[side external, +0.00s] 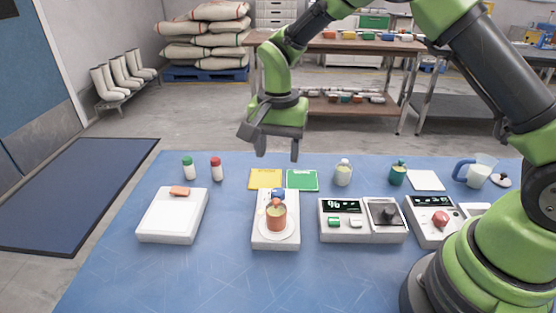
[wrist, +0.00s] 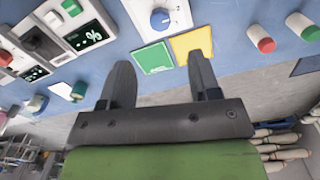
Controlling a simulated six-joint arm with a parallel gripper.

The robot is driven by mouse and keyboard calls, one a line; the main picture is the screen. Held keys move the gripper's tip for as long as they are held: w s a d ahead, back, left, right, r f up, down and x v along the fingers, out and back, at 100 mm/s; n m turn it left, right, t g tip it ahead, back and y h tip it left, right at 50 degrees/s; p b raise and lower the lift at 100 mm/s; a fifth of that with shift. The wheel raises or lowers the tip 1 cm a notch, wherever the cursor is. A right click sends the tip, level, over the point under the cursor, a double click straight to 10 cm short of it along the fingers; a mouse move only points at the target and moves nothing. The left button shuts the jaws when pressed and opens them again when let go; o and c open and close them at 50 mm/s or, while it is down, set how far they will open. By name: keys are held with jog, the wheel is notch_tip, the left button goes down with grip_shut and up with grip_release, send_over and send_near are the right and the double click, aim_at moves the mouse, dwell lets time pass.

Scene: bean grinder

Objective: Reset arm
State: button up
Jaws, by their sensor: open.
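My gripper (side external: 277,150) is open and empty. It hangs fingers-down above the far side of the blue table (side external: 230,290), over the area of the yellow card (side external: 265,179) and the green card (side external: 302,180). In the wrist view my gripper (wrist: 160,75) shows two dark fingers spread apart with nothing between them. The yellow card (wrist: 192,43) and green card (wrist: 153,58) lie beyond the fingertips there. A white device with a blue knob (side external: 278,194) stands nearer the front, with an orange cup (side external: 276,217) on its plate.
A white box (side external: 172,218) stands at left, with green-capped (side external: 189,168) and red-capped (side external: 216,169) shakers behind it. Right of centre are a display unit (side external: 361,221), a second unit with a red knob (side external: 433,229), small bottles and a pitcher (side external: 477,172). The table's front left is clear.

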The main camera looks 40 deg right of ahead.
jog(key=s+d+r+n+t+y, duration=0.1)
jog(key=s+r+t, duration=0.1)
jog(key=s+r, duration=0.35)
jog(key=s+r+n+t, duration=0.1)
jog(key=s+r+n, duration=0.1)
jog(key=r, duration=0.6)
jog(key=s+r+n+t+y, duration=0.1)
jog(key=s+r+n+t, duration=0.3)
jog(key=s, duration=1)
jog(key=shift+s+d+r, duration=0.15)
jog(key=shift+s+d, duration=0.2)
jog(key=shift+s, duration=0.05)
